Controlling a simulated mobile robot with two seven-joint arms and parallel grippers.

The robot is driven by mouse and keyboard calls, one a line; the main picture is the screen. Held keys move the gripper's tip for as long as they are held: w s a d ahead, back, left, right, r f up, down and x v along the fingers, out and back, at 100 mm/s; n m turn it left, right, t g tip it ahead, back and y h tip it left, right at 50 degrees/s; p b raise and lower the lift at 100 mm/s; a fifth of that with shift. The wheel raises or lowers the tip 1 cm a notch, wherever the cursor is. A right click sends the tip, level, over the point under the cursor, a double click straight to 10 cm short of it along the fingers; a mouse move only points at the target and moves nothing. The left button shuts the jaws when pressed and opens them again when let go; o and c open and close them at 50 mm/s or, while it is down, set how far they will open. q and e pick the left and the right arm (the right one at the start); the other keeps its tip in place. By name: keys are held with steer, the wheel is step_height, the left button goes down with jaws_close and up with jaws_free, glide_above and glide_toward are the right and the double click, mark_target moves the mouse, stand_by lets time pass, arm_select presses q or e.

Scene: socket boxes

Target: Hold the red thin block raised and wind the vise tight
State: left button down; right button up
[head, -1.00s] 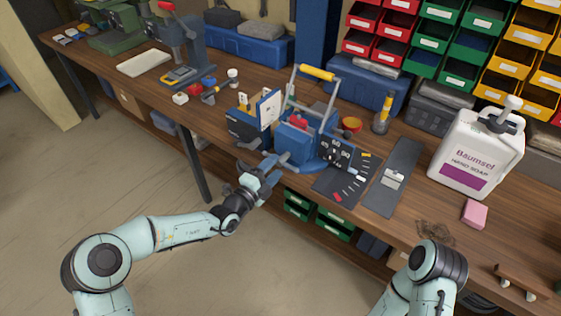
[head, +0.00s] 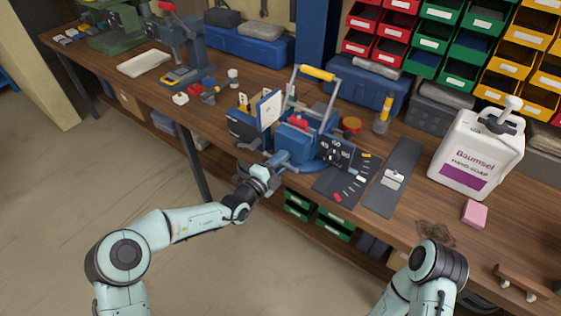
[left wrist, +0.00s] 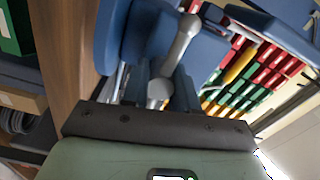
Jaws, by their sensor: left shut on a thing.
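The blue vise (head: 300,143) stands at the front edge of the wooden bench. A small red piece (head: 299,121) shows at the top of its jaws; I cannot tell whether it is gripped there or its exact thickness. My right gripper is not in view; only part of that arm shows at lower right.
A dark mat with small marked pieces (head: 345,185) lies right of the vise, with a grey strip (head: 395,175) beside it. A white soap bottle (head: 475,150) and pink block (head: 474,213) stand further right. Green bins (head: 318,215) sit under the bench.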

arm_select(q)
steer(key=shift+m, duration=1)
steer(key=m, duration=0.2)
steer(key=shift+m, duration=0.3)
steer(key=m+b, duration=0.1)
steer(key=m, duration=0.3)
steer(key=shift+f+m, duration=0.1)
steer(key=shift+m, duration=0.2)
steer(key=m+b, duration=0.1)
steer(key=m, duration=0.1)
steer(key=shift+m, duration=0.4)
steer(key=m+b, duration=0.2)
steer(key=m, duration=0.1)
steer(key=shift+w+f+b, duration=0.1)
steer(key=shift+b, duration=0.2)
steer(key=shift+m+b, duration=1.4)
steer(key=shift+m, duration=0.8)
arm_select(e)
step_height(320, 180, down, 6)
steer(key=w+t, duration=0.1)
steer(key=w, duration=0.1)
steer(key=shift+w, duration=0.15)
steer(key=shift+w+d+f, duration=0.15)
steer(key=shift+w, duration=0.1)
